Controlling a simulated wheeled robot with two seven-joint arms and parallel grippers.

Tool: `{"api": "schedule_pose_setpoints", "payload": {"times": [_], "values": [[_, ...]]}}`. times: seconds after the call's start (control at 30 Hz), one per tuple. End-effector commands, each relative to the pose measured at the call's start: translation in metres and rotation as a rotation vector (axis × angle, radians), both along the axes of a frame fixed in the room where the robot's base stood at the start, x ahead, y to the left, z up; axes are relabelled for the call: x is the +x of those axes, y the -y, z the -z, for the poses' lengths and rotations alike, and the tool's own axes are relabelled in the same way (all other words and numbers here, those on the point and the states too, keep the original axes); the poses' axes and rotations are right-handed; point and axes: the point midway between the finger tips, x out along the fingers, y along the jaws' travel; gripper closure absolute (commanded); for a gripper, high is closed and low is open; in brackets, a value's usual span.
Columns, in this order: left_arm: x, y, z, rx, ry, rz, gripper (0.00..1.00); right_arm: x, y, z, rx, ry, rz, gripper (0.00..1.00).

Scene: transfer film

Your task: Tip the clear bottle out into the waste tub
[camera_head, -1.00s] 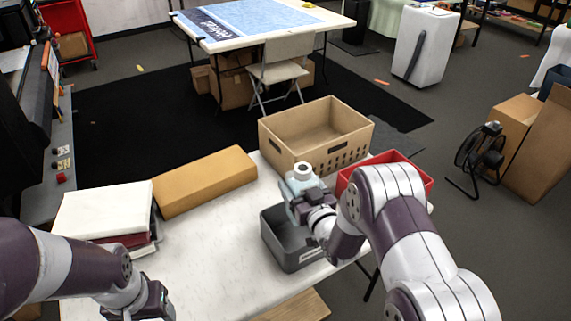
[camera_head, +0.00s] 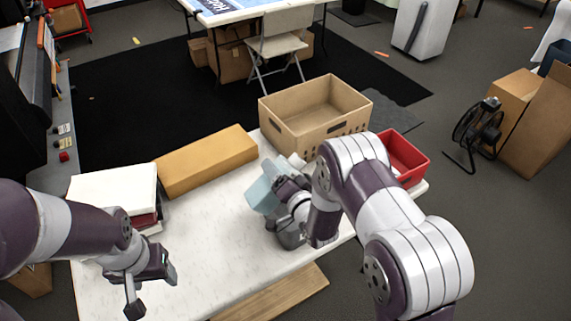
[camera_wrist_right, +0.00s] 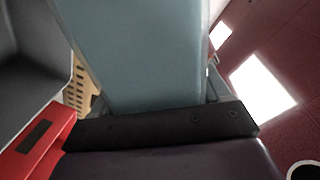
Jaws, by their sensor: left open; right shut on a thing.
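In the right wrist view the bottle's blue-grey side (camera_wrist_right: 150,50) fills the middle, against the gripper, with the grey tub's wall (camera_wrist_right: 28,80) at the left. I cannot make out the bottle's mouth or any pouring liquid. My left gripper (camera_head: 152,290) is open and empty near the table's left front.
A tan crate (camera_head: 290,130) stands behind the bottle, and a red bin (camera_head: 418,168) stands right of it, partly behind my right arm. A brown box (camera_head: 205,162) and a white-topped stack (camera_head: 112,187) lie at the back left. The table's middle (camera_head: 215,235) is clear.

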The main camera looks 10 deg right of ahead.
Motion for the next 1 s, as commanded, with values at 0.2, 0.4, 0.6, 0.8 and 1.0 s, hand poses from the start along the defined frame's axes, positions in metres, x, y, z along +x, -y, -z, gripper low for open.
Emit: {"api": "schedule_pose_setpoints", "payload": {"times": [0.2, 0.4, 0.6, 0.8, 1.0], "values": [[0.000, 0.000, 0.005, 0.000, 0.000, 0.000, 0.37, -0.002, -0.010, 0.017, 0.239, -0.082, -0.002, 0.80], [0.000, 0.000, 0.013, 0.000, 0.000, 0.000, 0.37, -0.004, -0.013, 0.035, 0.421, -0.148, -0.002, 0.80], [0.000, 0.000, 0.009, 0.000, 0.000, 0.000, 0.37, -0.004, -0.014, 0.035, 0.683, -0.240, -0.001, 0.80], [0.000, 0.000, -0.001, 0.000, 0.000, 0.000, 0.37, -0.002, -0.010, 0.024, 1.009, -0.360, -0.002, 0.80], [0.000, 0.000, -0.005, 0.000, 0.000, 0.000, 0.37, -0.001, -0.006, 0.019, 1.150, -0.414, -0.002, 0.80]]}}
